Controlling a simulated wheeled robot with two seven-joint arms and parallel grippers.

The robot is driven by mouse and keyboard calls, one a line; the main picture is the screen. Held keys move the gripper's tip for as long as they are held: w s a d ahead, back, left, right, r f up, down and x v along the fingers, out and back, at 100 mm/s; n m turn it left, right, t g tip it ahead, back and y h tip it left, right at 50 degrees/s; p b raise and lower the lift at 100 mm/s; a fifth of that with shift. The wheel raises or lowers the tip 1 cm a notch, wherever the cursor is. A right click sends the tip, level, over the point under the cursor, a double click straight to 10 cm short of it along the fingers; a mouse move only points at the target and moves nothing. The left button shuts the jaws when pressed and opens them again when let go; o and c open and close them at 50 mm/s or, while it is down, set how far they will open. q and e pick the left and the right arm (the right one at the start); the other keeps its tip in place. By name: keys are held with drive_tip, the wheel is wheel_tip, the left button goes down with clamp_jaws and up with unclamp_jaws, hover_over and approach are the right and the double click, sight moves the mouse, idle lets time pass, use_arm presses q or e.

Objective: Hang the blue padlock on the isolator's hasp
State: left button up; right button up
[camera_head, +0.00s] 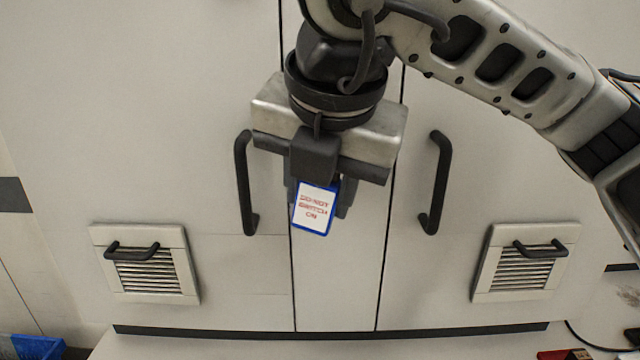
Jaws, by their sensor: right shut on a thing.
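My right gripper (318,190) hangs down in the middle of the view, in front of the cabinet doors. It is shut on a white tag with a blue border (315,209) and red lettering that seems to read "DO NOT SWITCH ON". The tag hangs slightly tilted and hides part of the fingers. I cannot make out the blue padlock, the isolator or its hasp in this view. My left gripper is not in view.
A pale cabinet (120,150) fills the background, with dark door handles (243,185) (437,185) and louvred vents (150,268) (525,265). A blue container (35,347) shows at the lower left. A red object (565,354) lies at the lower right edge, near a dark cable.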

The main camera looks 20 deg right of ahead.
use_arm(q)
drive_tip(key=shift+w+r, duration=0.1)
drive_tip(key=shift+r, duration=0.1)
use_arm(e)
drive_tip(key=w, duration=0.1)
drive_tip(key=w+d+f, duration=0.1)
drive_tip(key=w, duration=0.3)
drive_tip(key=shift+w+d+f, duration=0.2)
drive_tip(key=shift+d, duration=0.1)
idle(0.3)
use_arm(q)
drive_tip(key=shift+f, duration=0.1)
use_arm(e)
drive_tip(key=shift+f, duration=0.1)
drive_tip(key=o, duration=1.1)
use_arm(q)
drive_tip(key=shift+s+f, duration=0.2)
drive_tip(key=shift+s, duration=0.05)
